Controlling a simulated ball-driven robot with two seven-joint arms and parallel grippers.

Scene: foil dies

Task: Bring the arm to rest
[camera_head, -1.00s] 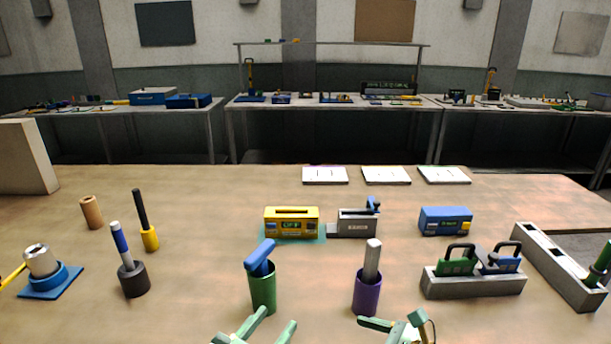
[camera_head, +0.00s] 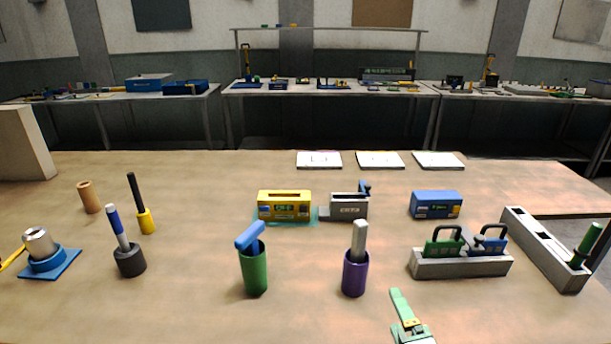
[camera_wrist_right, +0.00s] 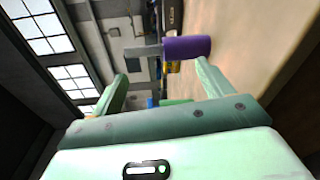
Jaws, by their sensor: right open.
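My right gripper (camera_head: 403,312) shows at the bottom edge of the head view, low over the front of the table, right of the purple cup. In the right wrist view its pale green fingers (camera_wrist_right: 163,88) are spread apart with nothing held between them. The purple cup (camera_head: 355,275) stands upright with a grey bar in it; it also shows in the wrist view (camera_wrist_right: 187,47), beyond the fingertips and apart from them. The green cup (camera_head: 255,272) holds a blue-headed tool. My left gripper is not in view.
The wooden table (camera_head: 200,315) is clear along its front left. A grey rack (camera_head: 460,264) with green and blue padlock-like pieces stands right of the gripper. A long grey slotted block (camera_head: 543,247) lies farther right. Yellow (camera_head: 284,205) and blue (camera_head: 436,204) boxes stand behind.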

